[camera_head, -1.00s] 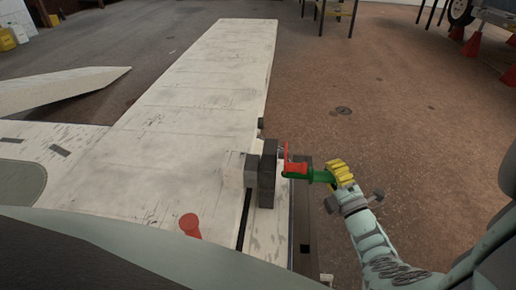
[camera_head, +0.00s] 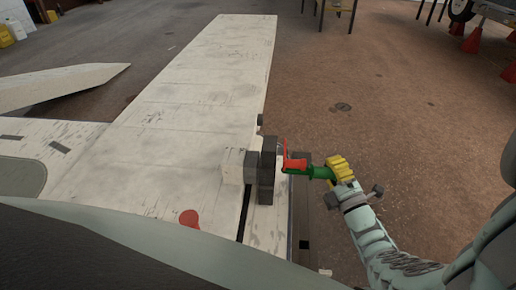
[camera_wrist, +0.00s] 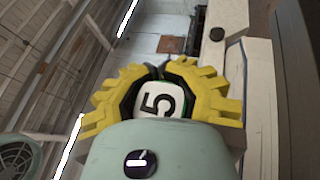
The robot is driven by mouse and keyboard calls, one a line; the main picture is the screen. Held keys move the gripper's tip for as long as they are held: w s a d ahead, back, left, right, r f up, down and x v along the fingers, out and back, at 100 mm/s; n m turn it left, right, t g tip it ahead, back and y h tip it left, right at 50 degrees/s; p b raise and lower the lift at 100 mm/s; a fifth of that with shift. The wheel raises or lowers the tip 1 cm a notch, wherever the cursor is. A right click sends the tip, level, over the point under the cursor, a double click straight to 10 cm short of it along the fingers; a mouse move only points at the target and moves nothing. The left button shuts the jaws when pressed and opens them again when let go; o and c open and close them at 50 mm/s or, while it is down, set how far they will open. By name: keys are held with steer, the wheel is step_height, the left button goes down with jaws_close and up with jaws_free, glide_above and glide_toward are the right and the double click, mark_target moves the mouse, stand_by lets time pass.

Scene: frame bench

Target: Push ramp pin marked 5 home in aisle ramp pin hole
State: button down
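The pin (camera_head: 318,172) has a green grip and lies nearly level at the right side of a dark upright block (camera_head: 267,171). In the wrist view its white end face (camera_wrist: 158,100) shows a black 5. My yellow gripper (camera_head: 339,170) is closed around the grip's right end; its fingers flank the numbered face in the wrist view (camera_wrist: 158,85). A red part (camera_head: 294,162) stands at the pin's left end, against or just beside the block. The pin's tip and the hole are hidden, so I cannot tell how deep it sits.
A pale box-like block (camera_head: 234,166) adjoins the dark block on the long white panel (camera_head: 205,90). A red piece (camera_head: 188,217) lies nearer on the left. A dark rail (camera_head: 304,225) runs below the pin. The brown floor (camera_head: 400,110) at the right is open.

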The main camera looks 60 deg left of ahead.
steer(key=s+a, duration=0.5)
steer(key=s, duration=0.1)
steer(key=shift+a, duration=0.2)
stand_by(3.3)
steer(key=c, duration=0.9)
jaws_free()
steer(key=shift+s, duration=0.1)
steer(key=shift+d, duration=0.1)
steer(key=shift+d+f, duration=0.15)
steer(key=shift+d, duration=0.65)
steer(key=shift+s+d+f, duration=0.15)
steer(key=shift+s, duration=0.05)
steer(key=v, duration=1)
